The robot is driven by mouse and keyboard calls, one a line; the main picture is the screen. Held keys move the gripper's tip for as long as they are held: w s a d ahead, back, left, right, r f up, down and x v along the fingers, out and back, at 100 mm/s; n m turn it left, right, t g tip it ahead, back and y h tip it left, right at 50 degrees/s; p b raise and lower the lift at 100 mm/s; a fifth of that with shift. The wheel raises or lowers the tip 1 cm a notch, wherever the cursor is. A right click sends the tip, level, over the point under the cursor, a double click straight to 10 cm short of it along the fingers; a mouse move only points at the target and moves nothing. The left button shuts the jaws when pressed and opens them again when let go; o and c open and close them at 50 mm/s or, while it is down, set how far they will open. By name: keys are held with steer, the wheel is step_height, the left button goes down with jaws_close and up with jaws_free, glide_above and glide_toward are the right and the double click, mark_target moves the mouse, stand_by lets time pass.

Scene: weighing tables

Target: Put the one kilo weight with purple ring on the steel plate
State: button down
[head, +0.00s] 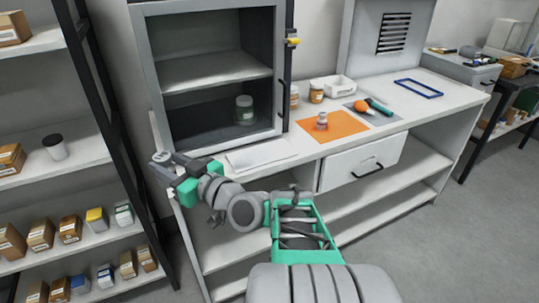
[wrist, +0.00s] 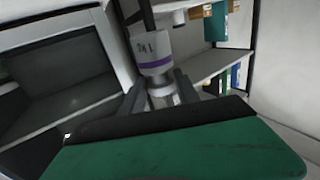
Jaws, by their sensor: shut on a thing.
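My gripper (wrist: 160,93) is shut on a steel weight with a white band, dark marking and purple ring (wrist: 154,62). The wrist view shows its fingers on either side of the bare metal neck. In the head view my gripper (head: 165,166) is at the left end of the bench, in front of the cabinet; the weight is too small to make out clearly there. A flat pale plate (head: 260,155) lies on the bench to the right of my gripper; I cannot tell for sure if it is the steel plate.
The bench (head: 440,99) holds an orange mat (head: 343,127) with a small metal-and-white object (head: 322,121) on it, a grey mat with tools, a blue frame (head: 419,88) and jars. An open cabinet (head: 212,69) stands behind my gripper. A shelf rack (head: 45,130) stands at left.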

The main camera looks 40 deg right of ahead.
steer(key=s+d+r+m+h+b, duration=0.15)
steer(key=s+d, duration=0.25)
steer(key=d, duration=0.5)
steer(key=s+d+r+m+h+b, duration=0.1)
steer(key=s+d+r+h, duration=0.2)
steer(key=d, duration=0.6)
steer(key=s+d+r+m+h+b, duration=0.1)
steer(key=s+d+h, duration=0.1)
steer(key=s+d, duration=0.5)
steer(key=w+d+f, duration=0.2)
steer(key=w+f, duration=0.2)
steer(key=w, duration=0.1)
steer(key=w+d+f, duration=0.2)
steer(key=w+f, duration=0.2)
steer(key=w, duration=0.1)
steer(key=w+d+f, duration=0.2)
steer(key=w+f, duration=0.2)
steer(key=w, duration=0.1)
steer(key=shift+w+f+b, duration=0.3)
steer(key=shift+b, duration=0.05)
